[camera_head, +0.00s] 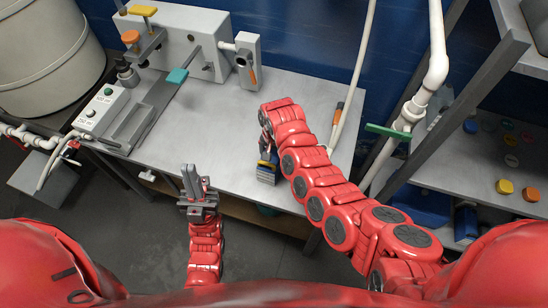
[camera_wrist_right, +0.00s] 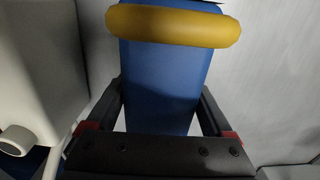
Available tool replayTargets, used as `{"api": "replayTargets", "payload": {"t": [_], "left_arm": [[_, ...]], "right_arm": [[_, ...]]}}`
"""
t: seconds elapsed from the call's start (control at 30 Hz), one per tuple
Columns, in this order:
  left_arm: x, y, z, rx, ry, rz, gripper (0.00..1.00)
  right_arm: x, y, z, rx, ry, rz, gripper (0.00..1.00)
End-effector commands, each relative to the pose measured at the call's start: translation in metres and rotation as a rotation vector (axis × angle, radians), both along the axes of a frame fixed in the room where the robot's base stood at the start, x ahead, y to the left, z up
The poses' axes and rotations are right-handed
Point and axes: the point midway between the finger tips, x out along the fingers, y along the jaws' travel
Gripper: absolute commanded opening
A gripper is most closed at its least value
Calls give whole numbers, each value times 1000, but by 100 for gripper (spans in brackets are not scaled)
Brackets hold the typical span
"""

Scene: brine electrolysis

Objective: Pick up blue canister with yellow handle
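The blue canister (camera_wrist_right: 165,75) with its yellow handle (camera_wrist_right: 175,25) fills the middle of the right wrist view. My right gripper (camera_wrist_right: 161,95) has one finger on each side of the blue body, and the fingertips appear to touch its sides. In the head view the canister (camera_head: 267,173) is at the near part of the table, partly covered by my right arm. Whether its base touches the table is unclear. My left gripper (camera_head: 194,183) points up in front of the table edge, holding nothing visible; its finger gap is unclear.
The grey table (camera_head: 225,130) is mostly bare around the canister. A device with a teal-handled lever (camera_head: 177,75) and a control box (camera_head: 101,109) stand at left. A screwdriver-like tool (camera_head: 338,112) and a white pipe (camera_head: 437,60) are at right, beside a shelf (camera_head: 470,160).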

Motion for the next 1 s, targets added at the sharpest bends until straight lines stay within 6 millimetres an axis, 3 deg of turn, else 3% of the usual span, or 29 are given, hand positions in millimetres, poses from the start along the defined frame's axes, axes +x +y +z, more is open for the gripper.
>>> {"api": "replayTargets", "payload": {"t": [0.03,0.37,0.77,1.0], "left_arm": [[0,0,0,0,0,0,0],[0,0,0,0,0,0,0],[0,0,-2,0,0,0,0],[0,0,-11,0,0,0,0]], "right_arm": [[0,0,0,0,0,0,75],[0,0,0,1,-1,0,15],[2,1,6,2,-5,1,15],[1,1,30,4,-5,0,15]]}}
